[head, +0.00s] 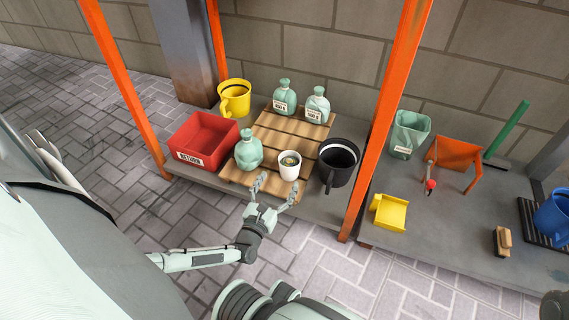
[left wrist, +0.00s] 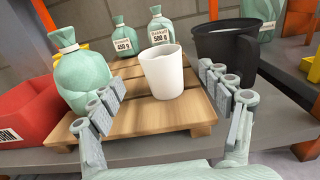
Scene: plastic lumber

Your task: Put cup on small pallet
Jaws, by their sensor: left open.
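A white cup (head: 289,166) stands upright on the front part of a slatted wooden pallet (head: 283,129), near its right side. In the left wrist view the cup (left wrist: 164,76) rests on the slats of the pallet (left wrist: 140,117). Something brownish shows inside it in the head view. My left gripper (head: 275,187) is open and empty at the pallet's front edge, just in front of the cup. In the left wrist view its fingers (left wrist: 163,90) spread to either side of the cup and look apart from it. My right gripper is not clearly seen.
Green bags (head: 249,150) stand at the pallet's left and back. A red bin (head: 203,140) is left, a black mug (head: 337,162) close right of the cup, a yellow mug (head: 235,97) behind. An orange post (head: 385,120) rises right of the mug. A yellow scoop (head: 389,211) lies farther right.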

